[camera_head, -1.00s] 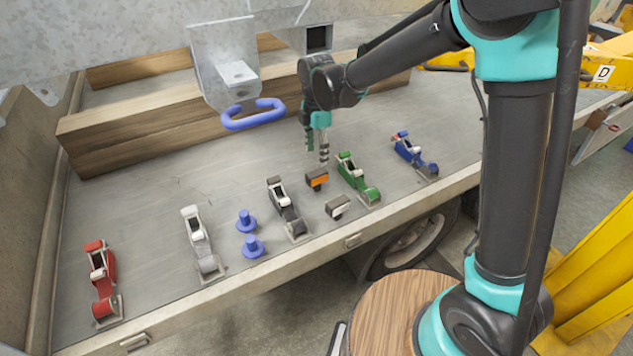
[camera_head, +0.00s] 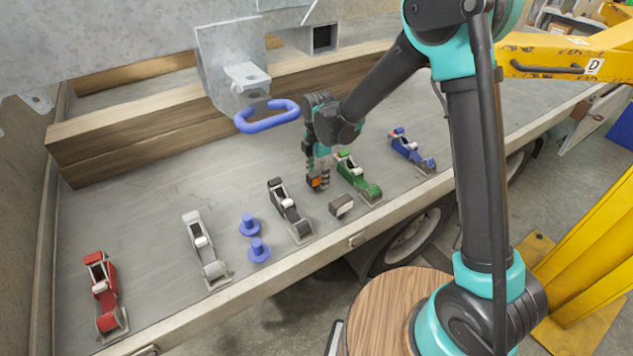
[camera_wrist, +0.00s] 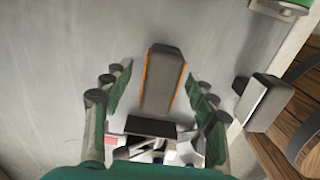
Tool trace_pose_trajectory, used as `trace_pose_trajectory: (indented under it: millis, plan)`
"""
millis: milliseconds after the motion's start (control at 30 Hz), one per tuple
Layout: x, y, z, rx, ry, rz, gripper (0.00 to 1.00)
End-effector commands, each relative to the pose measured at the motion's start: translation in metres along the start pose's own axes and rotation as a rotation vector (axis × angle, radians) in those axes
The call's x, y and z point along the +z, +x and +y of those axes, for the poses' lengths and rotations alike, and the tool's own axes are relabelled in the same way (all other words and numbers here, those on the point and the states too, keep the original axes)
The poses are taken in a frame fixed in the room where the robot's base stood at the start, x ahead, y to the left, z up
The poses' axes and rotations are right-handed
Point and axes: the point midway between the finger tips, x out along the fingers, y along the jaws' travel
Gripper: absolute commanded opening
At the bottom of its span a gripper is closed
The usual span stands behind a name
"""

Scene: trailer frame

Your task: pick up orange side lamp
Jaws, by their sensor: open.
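The orange side lamp (camera_head: 314,182) stands on the grey trailer bed, with a dark housing and orange faces. In the wrist view the lamp (camera_wrist: 162,80) shows its dark top with thin orange edges. My gripper (camera_head: 318,180) is lowered at the lamp and partly hides it in the head view. In the wrist view my gripper (camera_wrist: 158,90) is open, one finger on each side of the lamp. Gaps show between the fingers and the lamp. How deep the fingertips reach is hard to tell.
A white side lamp (camera_head: 341,206) stands close by, near the bed's edge. A green ratchet strap (camera_head: 358,178) lies to the right and a black one (camera_head: 288,208) to the left. A blue handle (camera_head: 267,117) hangs behind my gripper.

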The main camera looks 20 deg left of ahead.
Motion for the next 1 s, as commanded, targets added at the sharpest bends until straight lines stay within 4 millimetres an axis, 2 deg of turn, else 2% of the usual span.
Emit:
trace_pose_trajectory:
  millis: [100, 567, 833, 1000]
  plan:
    - [0.0, 0.0, 0.0, 0.0, 0.0, 0.0, 0.56]
    - [0.0, -0.001, 0.0, 0.0, 0.0, 0.0, 0.0]
    - [0.0, -0.002, 0.0, 0.0, 0.0, 0.0, 0.0]
    - [0.0, -0.014, 0.0, 0.0, 0.0, 0.0, 0.0]
